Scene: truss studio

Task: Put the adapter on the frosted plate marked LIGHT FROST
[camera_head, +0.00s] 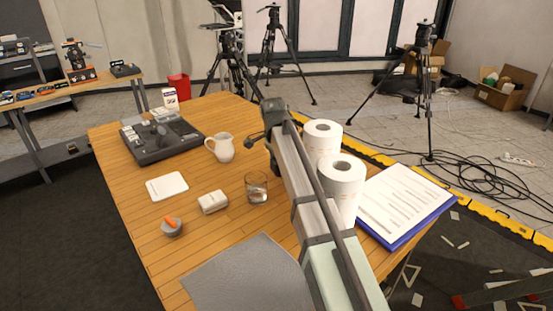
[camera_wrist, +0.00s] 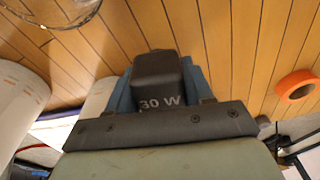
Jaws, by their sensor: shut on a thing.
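My gripper (camera_wrist: 160,80) is shut on the adapter (camera_wrist: 160,88), a black block with "30 W" printed on it, held between blue fingers in the wrist view. In the head view my gripper (camera_head: 268,128) is above the wooden table, right of the white jug; the adapter is hard to tell apart from it there. A pale, flat, square plate (camera_head: 167,187) lies on the left part of the table, left of and nearer than the gripper. No marking on it is legible, so I cannot confirm that it reads LIGHT FROST.
The table (camera_head: 222,228) also holds a dark control panel (camera_head: 160,137), white jug (camera_head: 221,148), small pale box (camera_head: 212,202), glass (camera_head: 256,188), white rolls (camera_head: 341,180), grey mat (camera_head: 248,280) and blue-edged clipboard (camera_head: 405,205). An orange ring (camera_wrist: 296,86) shows in the wrist view.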

